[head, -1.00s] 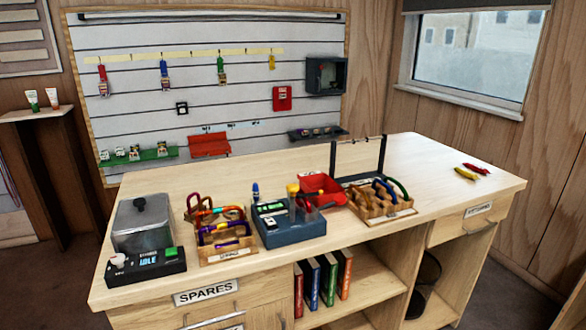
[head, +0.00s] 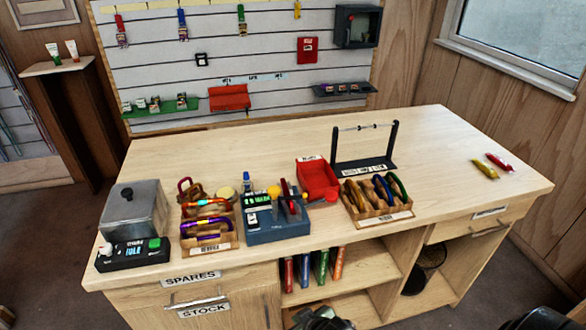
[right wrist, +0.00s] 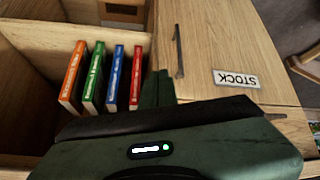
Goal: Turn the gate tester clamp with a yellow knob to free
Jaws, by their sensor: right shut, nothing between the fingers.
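The gate tester (head: 279,233) is a blue-grey box with small screens, standing near the front edge of the bench. A yellow knob (head: 273,192) sits on its top, beside a dark red upright piece (head: 287,195). The clamp's position is too small to tell. My right gripper (head: 325,318) is shut and empty, partly showing at the bottom edge of the head view, below and in front of the bench and well apart from the tester. The right wrist view shows no tester.
Left of the tester is a wooden tray (head: 212,243) of carabiners; right are a red bin (head: 318,180) and another carabiner tray (head: 382,216). A black stand (head: 364,165) rises behind. The bench's back is clear.

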